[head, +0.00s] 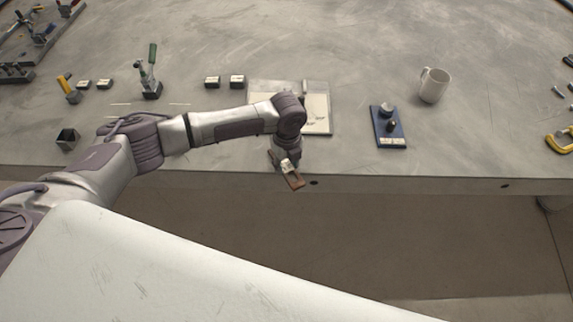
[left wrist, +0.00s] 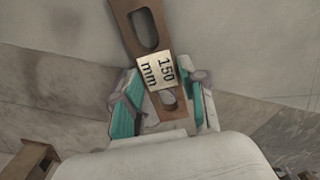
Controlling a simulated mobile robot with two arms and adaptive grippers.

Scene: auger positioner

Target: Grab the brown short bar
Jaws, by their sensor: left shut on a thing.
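The brown short bar (head: 294,180) is in my left gripper (head: 283,161), at the front edge of the grey table in the head view. In the left wrist view the bar (left wrist: 146,32) is flat and brown with long slots and a pale label reading "150 mm". It points away from the gripper. My left gripper's teal-padded fingers (left wrist: 162,110) are shut on the bar's near end, one on each side. My right gripper is not in view.
A blue plate (head: 389,140) with a knob and a white mug (head: 433,85) stand to the right. A pale board (head: 318,124) lies behind my left wrist. Small labelled blocks (head: 237,81), a green-handled clamp (head: 151,80) and a dark open box (head: 68,138) are at left.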

